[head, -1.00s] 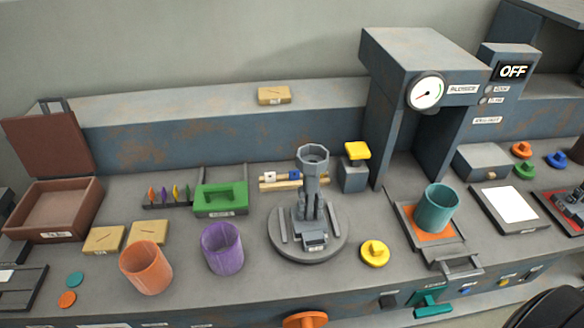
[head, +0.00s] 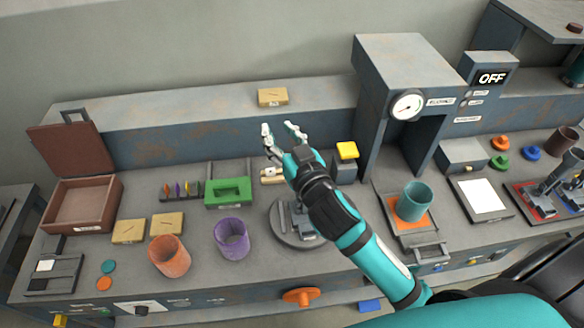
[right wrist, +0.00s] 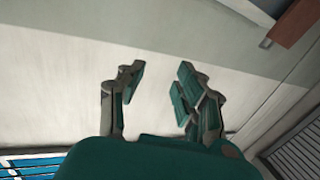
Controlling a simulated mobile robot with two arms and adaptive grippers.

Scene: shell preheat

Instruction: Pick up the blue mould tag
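I cannot tell for sure which piece is the blue mould tag. A small blue knobbed piece (head: 531,153) sits at the right of the bench, beside an orange one (head: 500,143) and a green one (head: 499,161). A blue block (head: 370,306) also shows low at the bench front. My right gripper (head: 281,133) is raised over the middle of the bench, far left of the knobbed pieces. It is open and empty, its fingers apart in the right wrist view (right wrist: 155,88). My left gripper is out of view.
The tall press (head: 398,70) stands between my right gripper and the knobbed pieces. A teal cup (head: 414,201) stands at its foot. A yellow-topped post (head: 346,150), orange cup (head: 169,257) and purple cup (head: 232,240) are nearby. My arm partly hides the round grey stand (head: 285,228).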

